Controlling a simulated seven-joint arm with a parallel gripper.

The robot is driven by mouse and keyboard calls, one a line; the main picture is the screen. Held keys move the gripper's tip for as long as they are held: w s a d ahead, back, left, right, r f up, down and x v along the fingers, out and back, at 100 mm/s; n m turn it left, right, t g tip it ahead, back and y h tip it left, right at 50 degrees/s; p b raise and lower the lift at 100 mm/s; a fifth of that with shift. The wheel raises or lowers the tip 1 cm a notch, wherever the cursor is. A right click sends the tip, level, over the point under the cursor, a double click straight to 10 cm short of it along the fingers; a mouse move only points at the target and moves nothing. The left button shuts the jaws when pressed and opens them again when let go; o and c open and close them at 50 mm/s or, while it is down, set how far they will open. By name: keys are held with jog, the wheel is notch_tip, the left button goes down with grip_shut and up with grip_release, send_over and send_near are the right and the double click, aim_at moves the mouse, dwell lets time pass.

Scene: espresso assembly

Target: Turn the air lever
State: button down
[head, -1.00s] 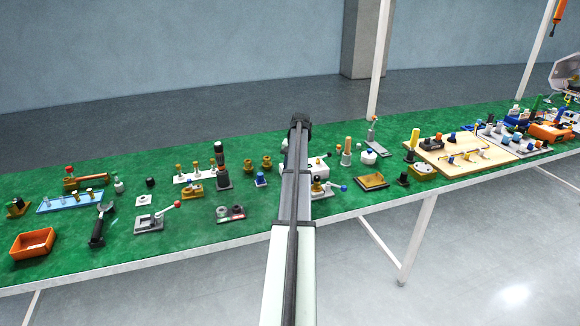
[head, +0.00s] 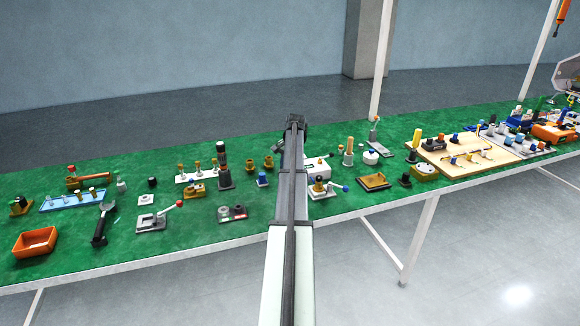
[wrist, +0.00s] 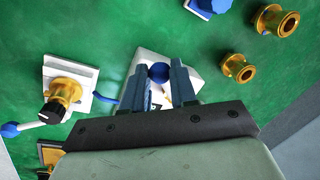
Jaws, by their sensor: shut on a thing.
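My gripper (wrist: 160,76) is shut on a round blue knob (wrist: 158,73), which I take to be the air lever's; its finger tips lie on either side of it. The knob sits over a white box (wrist: 143,64) with a black letter partly visible. The lever's shaft is mostly hidden by the fingers. In the head view the white box (head: 319,166) shows just right of my arm, which hides the gripper and the held knob.
Left in the wrist view is a brass valve (wrist: 66,90) with a black cap on a white plate, beside a blue-ended white handle (wrist: 12,130). Two brass fittings (wrist: 277,20) (wrist: 238,68) and a blue part (wrist: 208,5) lie right.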

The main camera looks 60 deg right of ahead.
jog(key=shift+w+d+m+g+h, duration=0.2)
jog(key=shift+w+m, duration=0.5)
jog(key=shift+m, duration=0.9)
jog(key=shift+w+d+m+g+h, duration=0.2)
jog(key=shift+w+m, duration=0.55)
jog(key=shift+m, duration=0.85)
jog(key=shift+w+d+m+g+h, duration=0.1)
jog(key=shift+w+d+m+h, duration=0.2)
jog(key=shift+w+m, duration=0.85)
jog(key=shift+s+m, duration=0.4)
jog(key=shift+m, duration=0.15)
jog(key=c, duration=0.9)
grip_release()
jog(key=shift+r, duration=0.1)
notch_tip(320, 180, up, 13)
jog(key=s+a, duration=0.1)
jog(key=a, duration=0.1)
jog(key=shift+s+r, duration=0.2)
jog(key=shift+s, duration=0.05)
